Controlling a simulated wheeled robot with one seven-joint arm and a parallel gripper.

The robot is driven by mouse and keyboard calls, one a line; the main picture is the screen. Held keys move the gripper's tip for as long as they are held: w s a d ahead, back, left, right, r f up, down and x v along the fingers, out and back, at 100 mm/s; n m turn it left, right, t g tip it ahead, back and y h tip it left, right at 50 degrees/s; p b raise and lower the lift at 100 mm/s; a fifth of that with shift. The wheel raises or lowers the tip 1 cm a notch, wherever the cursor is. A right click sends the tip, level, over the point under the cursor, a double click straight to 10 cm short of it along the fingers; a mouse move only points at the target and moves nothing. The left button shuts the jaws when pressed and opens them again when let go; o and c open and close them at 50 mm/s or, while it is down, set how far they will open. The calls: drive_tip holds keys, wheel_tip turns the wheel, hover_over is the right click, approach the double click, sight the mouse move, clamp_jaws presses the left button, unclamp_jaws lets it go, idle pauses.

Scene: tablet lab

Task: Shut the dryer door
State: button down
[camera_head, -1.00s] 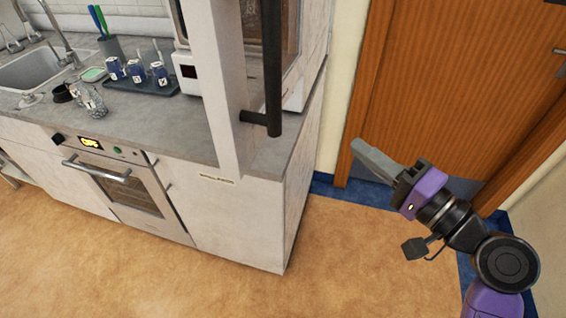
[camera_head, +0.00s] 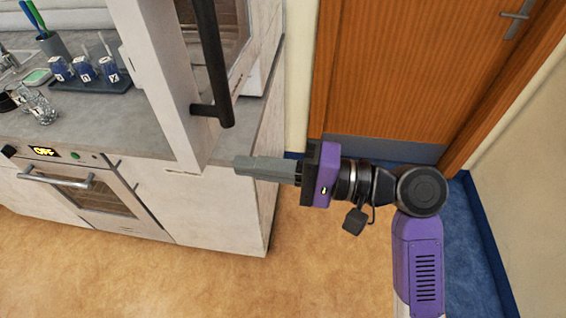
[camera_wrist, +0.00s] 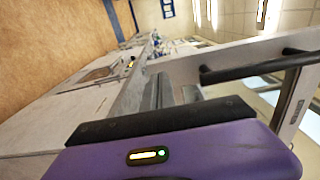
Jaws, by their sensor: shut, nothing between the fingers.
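The dryer door is a white frame (camera_head: 157,85) with a long black bar handle (camera_head: 214,65). It stands open, jutting over the front of the counter. The dryer's white body (camera_head: 266,45) is behind it, partly hidden by the door. My gripper (camera_head: 240,165) is shut and empty. In the head view its grey fingers point left, just right of the door's lower end and below the handle; whether they touch the door I cannot tell. In the wrist view the door frame (camera_wrist: 232,58) and handle (camera_wrist: 262,68) cross beyond the fingers (camera_wrist: 163,93).
The grey counter (camera_head: 110,125) carries a dark tray (camera_head: 97,87) with several blue-labelled jars, and glassware (camera_head: 42,108). An oven (camera_head: 95,195) is built in below. A wooden door (camera_head: 410,70) stands behind my arm. The floor (camera_head: 200,280) in front is clear.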

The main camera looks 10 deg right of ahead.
sight(200, 160)
drive_tip(key=shift+p+x, duration=0.4)
drive_tip(key=shift+x, duration=2.35)
drive_tip(key=shift+a, duration=0.1)
